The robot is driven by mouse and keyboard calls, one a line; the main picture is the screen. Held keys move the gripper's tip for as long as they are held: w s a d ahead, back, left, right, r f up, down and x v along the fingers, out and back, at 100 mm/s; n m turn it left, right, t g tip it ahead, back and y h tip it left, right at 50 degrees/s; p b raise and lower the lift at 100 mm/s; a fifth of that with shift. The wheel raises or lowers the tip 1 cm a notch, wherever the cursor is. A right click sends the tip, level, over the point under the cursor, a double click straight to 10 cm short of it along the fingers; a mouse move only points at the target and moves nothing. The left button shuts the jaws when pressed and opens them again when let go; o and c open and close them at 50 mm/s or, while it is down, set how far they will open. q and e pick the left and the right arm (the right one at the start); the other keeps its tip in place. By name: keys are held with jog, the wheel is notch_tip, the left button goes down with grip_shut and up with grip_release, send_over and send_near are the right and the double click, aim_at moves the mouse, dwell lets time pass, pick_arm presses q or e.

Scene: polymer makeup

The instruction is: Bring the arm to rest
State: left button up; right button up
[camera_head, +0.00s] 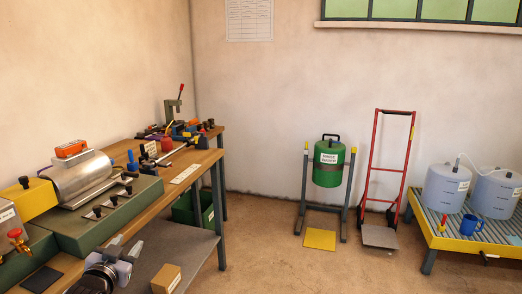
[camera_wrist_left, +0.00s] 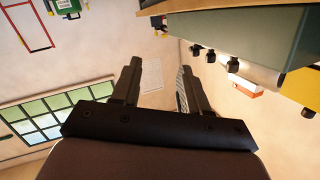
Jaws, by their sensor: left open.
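My left gripper (camera_head: 126,246) comes in at the bottom left of the head view, beside the front edge of the wooden workbench (camera_head: 152,212) and in front of its grey lower shelf (camera_head: 185,245). In the left wrist view its two dark fingers (camera_wrist_left: 160,75) stand apart with nothing between them, so it is open and empty. My right gripper is in neither view.
A machine with a metal cylinder (camera_head: 82,177) stands on the bench close to my left arm. A cardboard box (camera_head: 166,279) is at the bottom. A green drum (camera_head: 328,163), red hand truck (camera_head: 387,165) and yellow table (camera_head: 465,243) stand farther off.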

pick_arm(q)
jog(key=s+d+f+g+h, duration=0.15)
jog(key=s+d+f, duration=0.25)
jog(key=s+f, duration=0.4)
jog(key=s+d+f+g+h, duration=0.1)
jog(key=s+d+f+g, duration=0.1)
jog(key=s+d+f, duration=0.4)
jog(key=s+d+f+g, duration=0.1)
jog(key=s+f, duration=0.2)
jog(key=s, duration=0.6)
jog(key=s+d+f+g, duration=0.1)
jog(key=s+d+f, duration=0.1)
jog(key=s, duration=0.8)
jog(key=shift+s+f+n, duration=0.15)
jog(key=shift+f+n, duration=0.25)
jog(key=shift+f, duration=0.35)
jog(key=shift+g, duration=0.25)
